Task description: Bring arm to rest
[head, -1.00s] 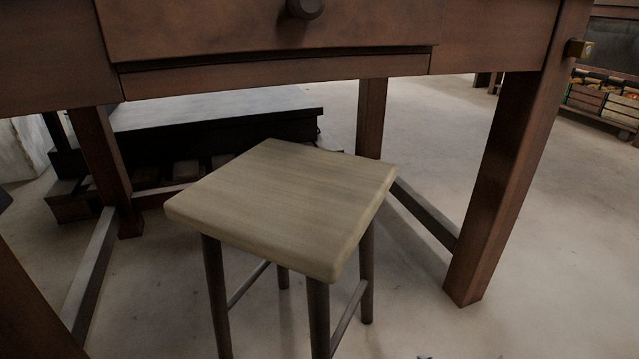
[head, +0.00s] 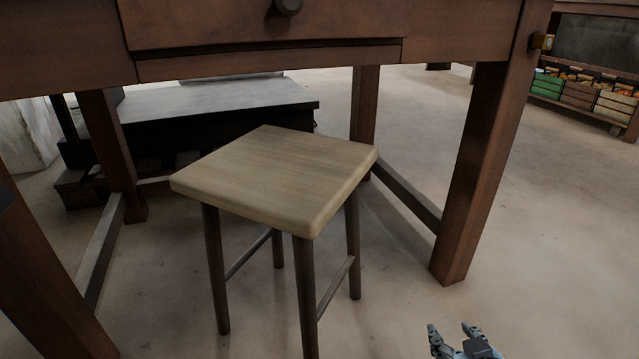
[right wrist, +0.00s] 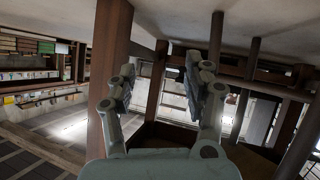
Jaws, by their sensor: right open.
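My right gripper (head: 452,335) shows at the bottom edge of the head view, to the right of the stool and in front of the table's right leg. It is open and holds nothing. In the right wrist view its two fingers (right wrist: 160,90) stand well apart with nothing between them. The rest of the right arm is mostly below the head picture. My left gripper does not show in either view.
A wooden stool (head: 275,175) stands under a dark red-brown table (head: 270,62) with a drawer. The table's right leg (head: 480,170) is close to my right gripper. A black low platform (head: 215,108) lies behind. Crates (head: 580,94) stand far right. Floor at the right is clear.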

